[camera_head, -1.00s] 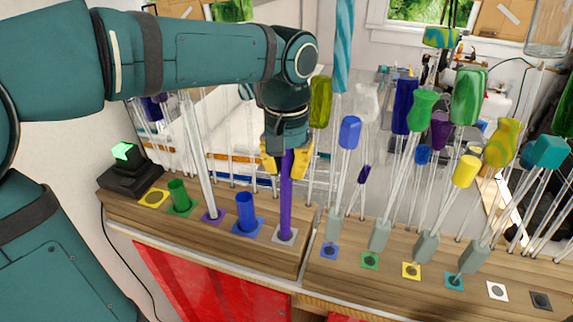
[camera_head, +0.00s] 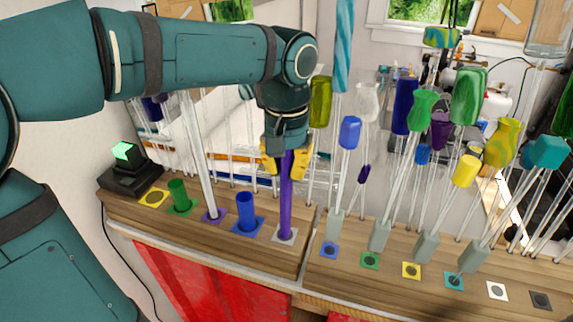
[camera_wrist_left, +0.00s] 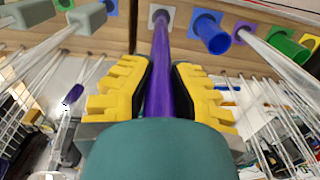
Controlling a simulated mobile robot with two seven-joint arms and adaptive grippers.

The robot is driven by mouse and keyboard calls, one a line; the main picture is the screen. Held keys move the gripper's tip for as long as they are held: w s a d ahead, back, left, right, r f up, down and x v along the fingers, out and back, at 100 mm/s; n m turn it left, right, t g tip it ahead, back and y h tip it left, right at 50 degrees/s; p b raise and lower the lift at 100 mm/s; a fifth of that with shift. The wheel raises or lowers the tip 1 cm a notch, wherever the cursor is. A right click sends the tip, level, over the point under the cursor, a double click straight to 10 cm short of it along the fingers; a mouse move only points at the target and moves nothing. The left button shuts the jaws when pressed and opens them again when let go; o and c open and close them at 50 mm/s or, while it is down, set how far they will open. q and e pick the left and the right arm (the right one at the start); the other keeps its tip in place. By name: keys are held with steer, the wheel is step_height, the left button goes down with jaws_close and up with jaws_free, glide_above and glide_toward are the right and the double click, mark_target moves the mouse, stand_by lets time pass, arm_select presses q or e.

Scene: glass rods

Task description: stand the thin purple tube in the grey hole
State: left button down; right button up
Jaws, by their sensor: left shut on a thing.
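The thin purple tube (camera_head: 286,200) stands upright in the head view, its lower end at the grey-marked hole (camera_head: 293,237). In the left wrist view the tube (camera_wrist_left: 160,70) runs away from me to the grey square (camera_wrist_left: 168,14). My left gripper (camera_head: 286,165) is shut on the upper part of the tube, with yellow fingers on both sides in the wrist view (camera_wrist_left: 160,90). The tube's foot covers part of the hole, and I cannot tell how deep it sits. My right gripper is not in view.
A short blue tube (camera_head: 245,212) and a green tube (camera_head: 179,195) stand to the left on the wooden bench (camera_head: 215,245). A clear rod (camera_head: 207,185) stands at the purple square. Many glass rods with coloured tops crowd the right side.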

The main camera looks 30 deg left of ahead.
mark_target(286, 180)
arm_select(q)
steer(key=shift+f+b, duration=0.8)
steer(key=shift+f, duration=0.4)
steer(key=shift+r, duration=0.25)
stand_by(0.5)
steer(key=shift+r+p, duration=0.4)
steer(key=shift+p, duration=0.15)
steer(key=shift+r, duration=0.2)
stand_by(0.4)
steer(key=shift+f+b, duration=0.6)
steer(key=shift+f, duration=0.6)
stand_by(0.4)
steer(key=c, duration=1.4)
jaws_free()
steer(key=shift+o, duration=0.3)
